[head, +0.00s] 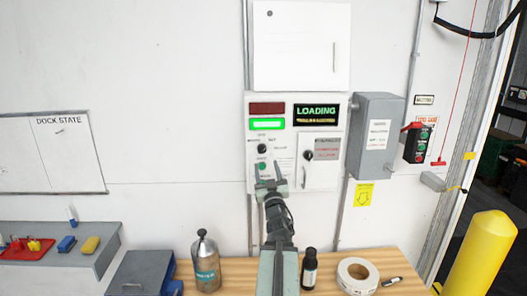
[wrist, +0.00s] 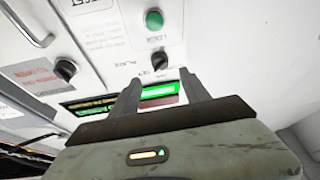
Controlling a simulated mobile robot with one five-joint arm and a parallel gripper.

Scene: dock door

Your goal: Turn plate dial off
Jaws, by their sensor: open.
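The plate dial (head: 262,148) is a small black knob on the white control panel (head: 283,182), above a green button (head: 263,166). In the wrist view, where the panel appears turned over, the dial (wrist: 159,60) lies just beyond and between my fingertips, with small lettering around it. I cannot read its setting.
A second black dial (head: 308,156) sits to the right, above a handle. A grey box (head: 378,135) is right of the panel. A metal bottle (head: 206,262), a black bottle (head: 309,268) and tape (head: 357,275) stand below.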

